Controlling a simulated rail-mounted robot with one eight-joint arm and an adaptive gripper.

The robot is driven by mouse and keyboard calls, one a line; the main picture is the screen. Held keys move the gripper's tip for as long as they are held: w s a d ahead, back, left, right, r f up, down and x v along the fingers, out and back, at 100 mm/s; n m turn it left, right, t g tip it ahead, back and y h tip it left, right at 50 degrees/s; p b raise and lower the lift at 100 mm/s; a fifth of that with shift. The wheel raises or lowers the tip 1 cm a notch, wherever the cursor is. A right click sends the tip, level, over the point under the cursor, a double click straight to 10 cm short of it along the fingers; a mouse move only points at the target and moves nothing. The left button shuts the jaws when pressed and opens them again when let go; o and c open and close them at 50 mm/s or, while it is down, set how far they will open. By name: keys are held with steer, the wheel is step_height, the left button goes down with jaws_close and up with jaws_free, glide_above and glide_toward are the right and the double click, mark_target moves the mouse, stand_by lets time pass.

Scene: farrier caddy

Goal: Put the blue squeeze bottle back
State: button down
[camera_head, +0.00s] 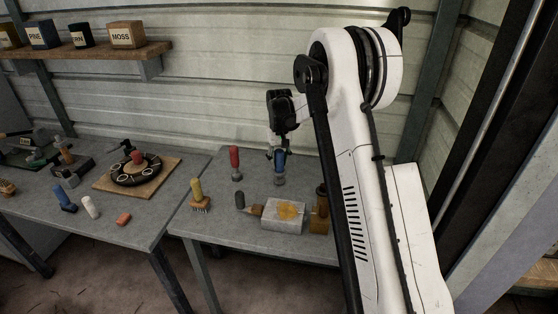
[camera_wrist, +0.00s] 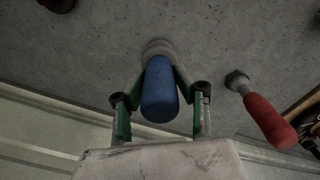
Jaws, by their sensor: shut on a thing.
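My gripper (camera_head: 279,154) points down over the back of the right-hand grey table and is shut on the blue squeeze bottle (camera_head: 280,166). In the wrist view the bottle's blue body (camera_wrist: 160,92) sits between the two green-padded fingers. A pale grey end of it shows at the far side, against the table. The bottle looks upright and its lower end is at or very near the tabletop; I cannot tell whether it touches.
A red-handled tool (camera_head: 235,160) stands just left of the bottle, also in the wrist view (camera_wrist: 266,117). Nearer stand a yellow-handled brush (camera_head: 198,193), a grey block with a yellow patch (camera_head: 284,215) and a brown bottle (camera_head: 320,210). The left table holds a round caddy (camera_head: 136,172) on a board.

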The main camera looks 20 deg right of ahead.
steer(key=shift+f+b, duration=0.35)
steer(key=shift+f, duration=0.15)
stand_by(0.7)
steer(key=c, duration=1.2)
jaws_free()
steer(key=shift+c, duration=0.2)
step_height(320, 180, up, 12)
